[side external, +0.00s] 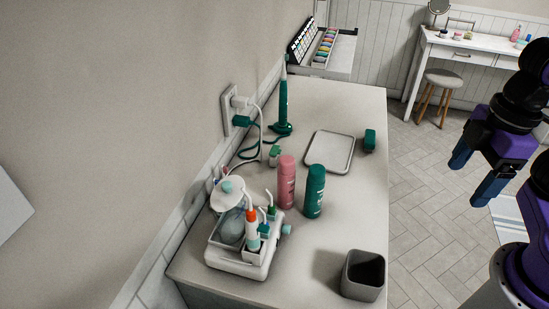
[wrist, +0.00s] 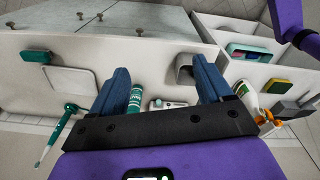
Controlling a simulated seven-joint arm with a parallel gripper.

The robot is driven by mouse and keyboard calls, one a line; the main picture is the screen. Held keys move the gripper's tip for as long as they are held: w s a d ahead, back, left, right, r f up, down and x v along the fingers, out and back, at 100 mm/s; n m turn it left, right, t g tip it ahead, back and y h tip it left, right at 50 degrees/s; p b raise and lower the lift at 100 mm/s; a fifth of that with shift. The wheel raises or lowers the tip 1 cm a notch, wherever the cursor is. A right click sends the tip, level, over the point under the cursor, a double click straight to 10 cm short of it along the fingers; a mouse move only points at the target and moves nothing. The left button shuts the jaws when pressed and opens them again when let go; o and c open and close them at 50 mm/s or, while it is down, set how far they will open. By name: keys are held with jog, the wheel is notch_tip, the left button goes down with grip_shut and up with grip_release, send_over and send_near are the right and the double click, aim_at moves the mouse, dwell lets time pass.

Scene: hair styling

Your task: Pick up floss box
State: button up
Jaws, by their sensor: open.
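A small dark green box (side external: 369,140), which looks like the floss box, stands on the counter's right side, beside a pale tray, in the side view. It also shows at the left of the wrist view (wrist: 37,57). A smaller green-and-white item (side external: 275,154) sits near the wall; I cannot tell exactly what it is. My gripper (side external: 468,185) is open and empty, off to the right of the counter and apart from the box. In the wrist view, the fingers of my gripper (wrist: 158,72) are spread with nothing held between them.
The counter (side external: 340,230) holds the tray (side external: 329,152), a pink bottle (side external: 286,182), a green bottle (side external: 315,192), a grey cup (side external: 363,275), a white water flosser unit (side external: 240,260) and an upright green toothbrush (side external: 283,105). Cords run along the wall. Floor lies between counter and gripper.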

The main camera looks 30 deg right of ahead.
aim_at(277, 150)
jog(key=shift+w+a+m+t+y, duration=0.8)
jog(key=shift+w+t+y, duration=1.2)
jog(key=shift+w, duration=6.4)
jog(key=shift+w+a+m+t+y, duration=0.75)
jog(key=shift+w+t+y, duration=1.25)
jog(key=shift+w, duration=6.4)
notch_tip(277, 150, down, 14)
jog(key=x, duration=1.7)
jog(key=shift+w+a+r, duration=0.15)
jog(key=shift+a, duration=0.05)
jog(key=shift+c, duration=0.4)
jog(key=c, duration=1)
